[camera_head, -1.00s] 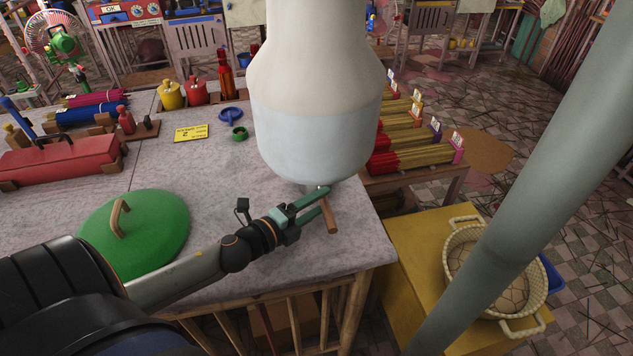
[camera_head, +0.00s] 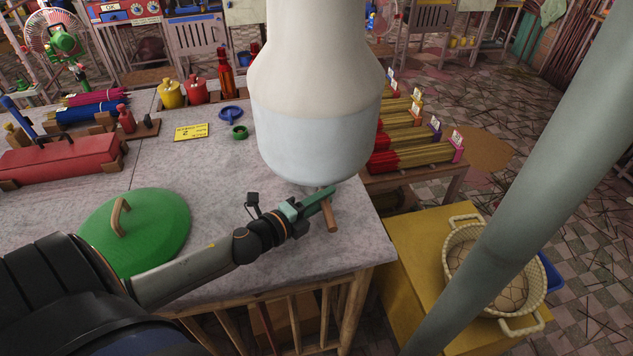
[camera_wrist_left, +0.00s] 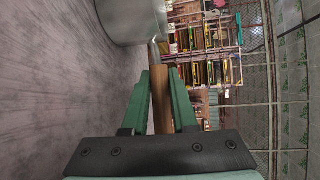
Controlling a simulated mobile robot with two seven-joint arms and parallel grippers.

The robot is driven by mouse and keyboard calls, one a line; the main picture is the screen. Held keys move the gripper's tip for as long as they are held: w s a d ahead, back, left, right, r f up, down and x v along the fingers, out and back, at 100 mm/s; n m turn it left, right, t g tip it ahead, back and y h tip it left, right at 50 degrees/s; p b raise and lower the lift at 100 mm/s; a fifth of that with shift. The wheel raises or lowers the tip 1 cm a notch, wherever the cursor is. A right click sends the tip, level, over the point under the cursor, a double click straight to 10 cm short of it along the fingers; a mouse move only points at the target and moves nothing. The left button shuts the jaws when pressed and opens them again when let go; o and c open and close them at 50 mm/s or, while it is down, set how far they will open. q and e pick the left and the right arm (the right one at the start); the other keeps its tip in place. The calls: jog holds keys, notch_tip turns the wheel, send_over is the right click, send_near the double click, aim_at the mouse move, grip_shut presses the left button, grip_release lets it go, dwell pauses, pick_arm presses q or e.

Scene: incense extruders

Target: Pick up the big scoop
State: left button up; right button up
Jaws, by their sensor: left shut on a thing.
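The big scoop's wooden handle (camera_head: 330,215) sticks out at the right front part of the table, near its edge. In the left wrist view a metal scoop bowl (camera_wrist_left: 132,20) shows at the top, with the brown handle (camera_wrist_left: 162,105) running down from it. My left gripper (camera_head: 324,198) is shut on the handle, and its green fingers (camera_wrist_left: 162,85) lie on both sides of it. In the head view the bowl is hidden behind a large pale shape. I cannot tell whether the scoop touches the table. My right gripper is not in view.
A green lid (camera_head: 160,235) lies on the table (camera_head: 215,165) at the left. A red box (camera_head: 55,160), a yellow card (camera_head: 191,132) and a green ring (camera_head: 240,132) are farther back. A basket (camera_head: 490,270) stands on a yellow surface (camera_head: 415,250) at the right.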

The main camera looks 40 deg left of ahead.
pick_arm(q)
grip_shut()
jog(key=shift+r, duration=0.15)
jog(key=shift+r, duration=0.65)
jog(key=s+r, duration=0.1)
jog(key=r, duration=0.1)
jog(key=s+d+r+p, duration=0.1)
jog(key=r, duration=0.1)
jog(key=s+d+r+p, duration=0.1)
jog(key=r, duration=0.1)
jog(key=shift+s+d+r, duration=0.15)
jog(key=shift+s+r, duration=0.05)
jog(key=shift+r, duration=0.1)
jog(key=s+d+r, duration=0.5)
jog(key=s, duration=0.3)
jog(key=shift+s+d+p, duration=0.15)
jog(key=shift+d+p, duration=0.05)
jog(key=shift+p, duration=0.1)
jog(key=shift+f, duration=0.1)
